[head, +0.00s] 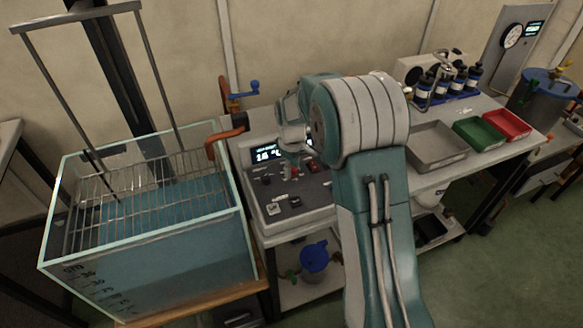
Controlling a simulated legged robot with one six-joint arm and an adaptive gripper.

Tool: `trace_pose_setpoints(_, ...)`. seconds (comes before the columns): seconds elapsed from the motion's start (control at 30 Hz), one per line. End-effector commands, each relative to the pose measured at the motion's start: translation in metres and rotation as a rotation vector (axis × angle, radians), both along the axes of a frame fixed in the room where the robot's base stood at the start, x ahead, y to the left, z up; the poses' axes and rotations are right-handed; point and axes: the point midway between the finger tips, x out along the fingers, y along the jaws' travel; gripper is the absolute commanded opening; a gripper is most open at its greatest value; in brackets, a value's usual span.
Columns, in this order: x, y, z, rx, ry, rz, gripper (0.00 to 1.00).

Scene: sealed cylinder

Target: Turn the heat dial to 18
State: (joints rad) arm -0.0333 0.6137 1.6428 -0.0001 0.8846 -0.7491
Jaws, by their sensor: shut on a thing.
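A control console (262,222) stands on the bench right of the glass tank. Its lit display (268,154) reads about 16, with a unit partly covered by my arm. My gripper (289,172) points down at the console panel just below the display. It is small in the picture and partly hidden by my wrist. It is shut on what appears to be the heat dial, which is mostly covered by the fingers. The dial's marks cannot be read. A dark knob (266,180) sits left of the gripper, and another dark control (295,201) sits nearer the front.
A glass tank (150,255) with a wire rack and blue water stands at left. Right of my arm are a grey tray (436,147), a green bin (474,131), a red bin (507,124) and several dark bottles (448,80).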

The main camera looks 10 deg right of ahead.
Motion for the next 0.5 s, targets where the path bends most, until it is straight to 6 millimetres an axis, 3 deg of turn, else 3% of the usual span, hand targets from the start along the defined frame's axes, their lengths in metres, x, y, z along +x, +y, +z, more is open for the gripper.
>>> trace_pose_setpoints(0.5, -0.0008, 0.0003, -0.0023, -0.001, 0.002, -0.447, 0.0)
